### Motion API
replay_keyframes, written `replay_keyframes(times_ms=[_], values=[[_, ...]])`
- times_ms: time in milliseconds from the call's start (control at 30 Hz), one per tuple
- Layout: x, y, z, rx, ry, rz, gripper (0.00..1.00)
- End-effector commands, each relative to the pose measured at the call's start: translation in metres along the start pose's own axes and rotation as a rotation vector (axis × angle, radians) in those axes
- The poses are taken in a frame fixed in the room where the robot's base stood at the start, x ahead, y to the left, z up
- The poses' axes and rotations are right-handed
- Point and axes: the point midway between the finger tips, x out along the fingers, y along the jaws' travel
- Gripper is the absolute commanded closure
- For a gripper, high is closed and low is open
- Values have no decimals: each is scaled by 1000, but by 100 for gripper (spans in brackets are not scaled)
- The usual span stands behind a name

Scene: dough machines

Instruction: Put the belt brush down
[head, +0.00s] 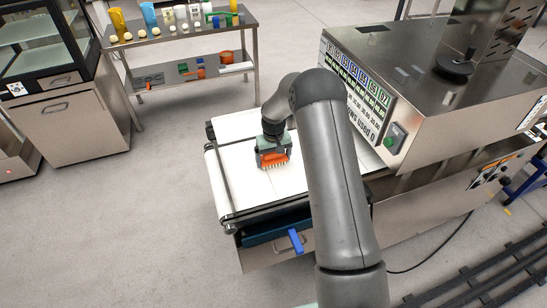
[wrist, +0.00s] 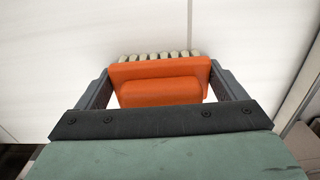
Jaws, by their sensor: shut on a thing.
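The belt brush (head: 274,161) is orange with a row of pale bristles. My gripper (head: 272,153) is shut on it, over the white conveyor belt (head: 235,133) of the dough machine. In the wrist view the brush (wrist: 160,82) sits between the two grey fingers of my gripper (wrist: 160,92), with its bristles on the far side. The white belt (wrist: 60,60) fills most of the background there. I cannot tell whether the bristles touch the belt.
A steel machine body (head: 430,85) with a label panel stands right of the belt. A blue handle (head: 296,241) sticks out below the belt's front. A steel shelf table (head: 185,42) with cups and small items stands behind.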

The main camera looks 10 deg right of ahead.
Motion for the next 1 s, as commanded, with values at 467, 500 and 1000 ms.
replay_keyframes(times_ms=[467, 500, 1000], values=[[-12, 0, -1, 0, 3, 1, 0], [-18, 0, -1, 0, 4, 1, 0], [-112, 0, 0, 0, 2, 0, 0]])
